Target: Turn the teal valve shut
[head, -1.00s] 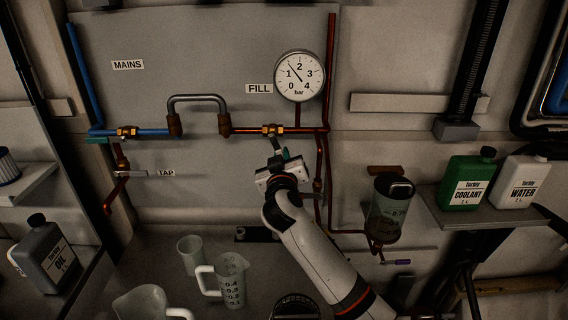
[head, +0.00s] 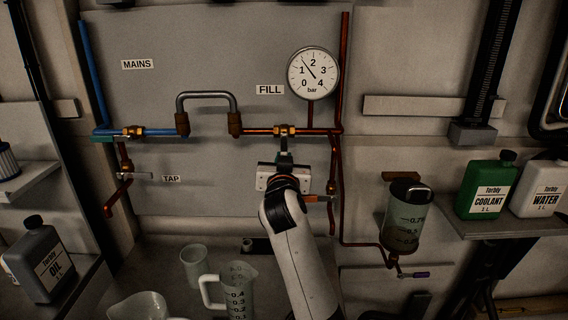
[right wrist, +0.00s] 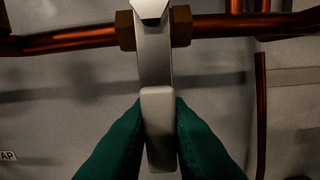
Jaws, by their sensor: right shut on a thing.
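A brass valve (head: 285,131) sits on the copper pipe beneath the FILL label. Its lever (head: 285,145) is grey and points straight down, across the pipe. My right gripper (head: 286,160) is shut on this lever; in the right wrist view its green fingers (right wrist: 160,125) close on the pale grip end (right wrist: 158,105). A teal lever (head: 104,139) shows at the MAINS valve (head: 131,132) on the blue pipe at left, lying along the pipe, apart from my gripper. My left gripper is not in view.
The gauge (head: 313,73) reads a little above 1 bar. A vertical copper pipe (head: 341,90) runs close right of my gripper, with an orange lever (head: 318,198) below. Measuring jugs (head: 228,290) stand on the bench below. Coolant (head: 487,187) and water bottles stand on the right shelf.

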